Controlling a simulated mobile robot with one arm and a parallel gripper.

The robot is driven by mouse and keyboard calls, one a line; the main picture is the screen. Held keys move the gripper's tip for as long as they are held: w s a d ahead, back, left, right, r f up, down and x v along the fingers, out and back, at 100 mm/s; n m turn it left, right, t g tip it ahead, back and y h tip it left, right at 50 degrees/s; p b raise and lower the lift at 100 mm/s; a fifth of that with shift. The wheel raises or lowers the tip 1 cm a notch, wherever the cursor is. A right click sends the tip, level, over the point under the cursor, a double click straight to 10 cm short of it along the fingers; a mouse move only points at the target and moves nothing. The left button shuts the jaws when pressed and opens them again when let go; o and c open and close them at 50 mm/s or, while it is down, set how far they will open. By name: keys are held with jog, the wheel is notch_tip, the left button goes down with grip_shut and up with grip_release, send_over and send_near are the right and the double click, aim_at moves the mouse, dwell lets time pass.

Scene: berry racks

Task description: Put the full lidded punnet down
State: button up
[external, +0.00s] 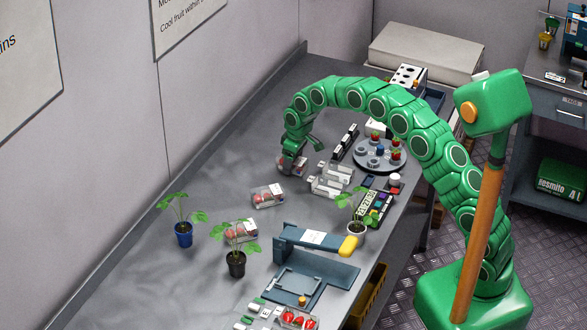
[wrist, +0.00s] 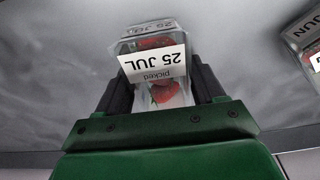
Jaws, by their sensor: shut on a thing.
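The full lidded punnet (wrist: 155,68) is clear, holds red strawberries and has a white label reading "picked 25 JUL". In the wrist view it sits between the two dark fingers of my gripper (wrist: 155,88), which is shut on it. In the external view my gripper (external: 292,158) is low over the grey bench (external: 225,150), with the punnet (external: 294,168) partly hidden under it. I cannot tell whether the punnet touches the bench. Two more filled punnets stand nearer the camera: one (external: 268,197) and another (external: 238,233) partly behind a plant.
Clear empty punnets (external: 330,182) stand just right of my gripper, with a round turntable (external: 380,153) beyond. Potted plants (external: 183,234) and a blue lidding device (external: 315,240) stand nearer the camera. The wrist view shows another labelled punnet (wrist: 305,40) at the right edge. The bench on the left is clear.

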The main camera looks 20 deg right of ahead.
aim_at(297, 160)
jog(key=o, duration=1.1)
notch_tip(297, 160, up, 12)
jog(key=s+d, duration=0.1)
jog(key=s+d+r+m, duration=0.1)
jog(key=s+d+r, duration=0.25)
jog(key=d, duration=0.25)
jog(key=s+d+r+m, duration=0.1)
jog(key=s+d+r, duration=0.2)
jog(key=s+d, duration=0.25)
jog(key=s+d+r+m+g, duration=0.1)
jog(key=s+d+r+m, duration=0.15)
jog(key=s+d, duration=0.95)
jog(key=s+d+f+m, duration=0.1)
jog(key=s+d, duration=0.3)
jog(key=s, duration=0.5)
jog(key=s+d+f+m+g, duration=0.1)
jog(key=s+d, duration=0.3)
jog(key=s, duration=0.6)
jog(key=s+d+f+m+g+h, duration=0.1)
jog(key=s+d, duration=0.3)
jog(key=s, duration=0.6)
jog(key=shift+s+f+m, duration=0.1)
jog(key=shift+m, duration=0.65)
